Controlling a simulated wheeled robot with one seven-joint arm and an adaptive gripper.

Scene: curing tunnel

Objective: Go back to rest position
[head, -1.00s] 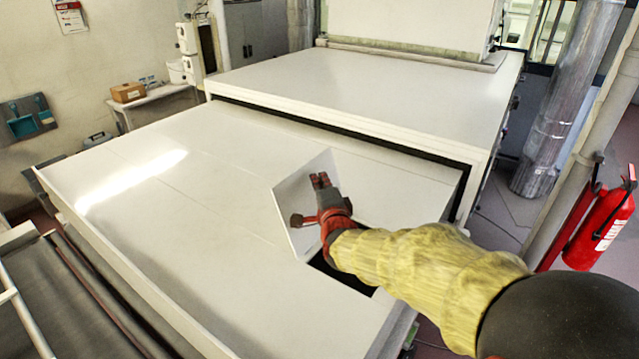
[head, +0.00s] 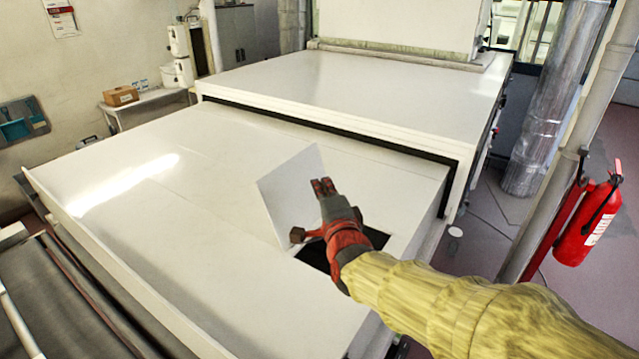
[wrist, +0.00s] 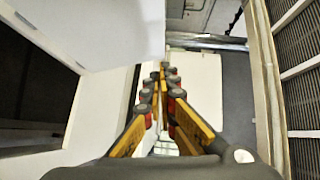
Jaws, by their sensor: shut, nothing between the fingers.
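My gripper (head: 323,187) is shut and empty, at the end of my yellow-sleeved arm. In the head view it appears over the white machine top, in front of a raised white hatch panel (head: 287,190). The panel stands tilted up beside a dark square opening (head: 313,254), which my gripper and wrist partly cover. In the wrist view the closed fingers (wrist: 160,72) point ahead with nothing between them. A white panel (wrist: 120,30) and a dark opening (wrist: 38,85) show to the left there.
The lower white machine top (head: 150,230) is bare to the left. A higher white housing (head: 370,95) stands behind it. A red extinguisher (head: 588,225) hangs on a post at the right. A dark belt (head: 60,310) runs at the lower left.

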